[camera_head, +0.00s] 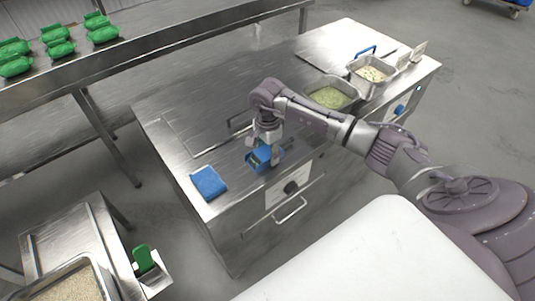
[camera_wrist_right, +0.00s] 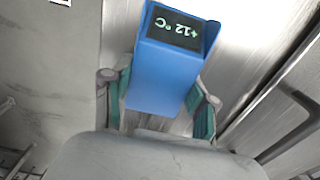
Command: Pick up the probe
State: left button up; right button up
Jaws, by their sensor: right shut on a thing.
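The probe (camera_head: 267,160) is a blue device, held at the worktop's front edge in the head view. In the right wrist view the probe (camera_wrist_right: 168,72) fills the upper middle, its dark display reading +12 °C. My right gripper (camera_head: 262,151) is shut on it; the green-padded fingers sit on either side of the blue body in the wrist view. The probe's far end is hidden, and I cannot tell whether it touches the worktop. My left gripper is not in view.
Pans of green food (camera_head: 330,97) and pale food (camera_head: 371,74) are at the right. Several green containers (camera_head: 60,48) stand on the back shelf.

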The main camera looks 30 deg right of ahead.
aim_at(267, 150)
jog(key=shift+r, duration=0.1)
jog(key=shift+r+b, duration=0.3)
jog(key=shift+r, duration=0.15)
notch_tip(267, 150, up, 3)
jog(key=shift+w+f+b, duration=0.1)
jog(key=shift+f+b, duration=0.1)
jog(key=shift+b, duration=0.45)
jog(key=s+d+r, duration=0.5)
jog(key=s+r, duration=0.5)
jog(key=r, duration=0.3)
jog(key=shift+s+r, duration=0.2)
jog(key=shift+s, duration=0.15)
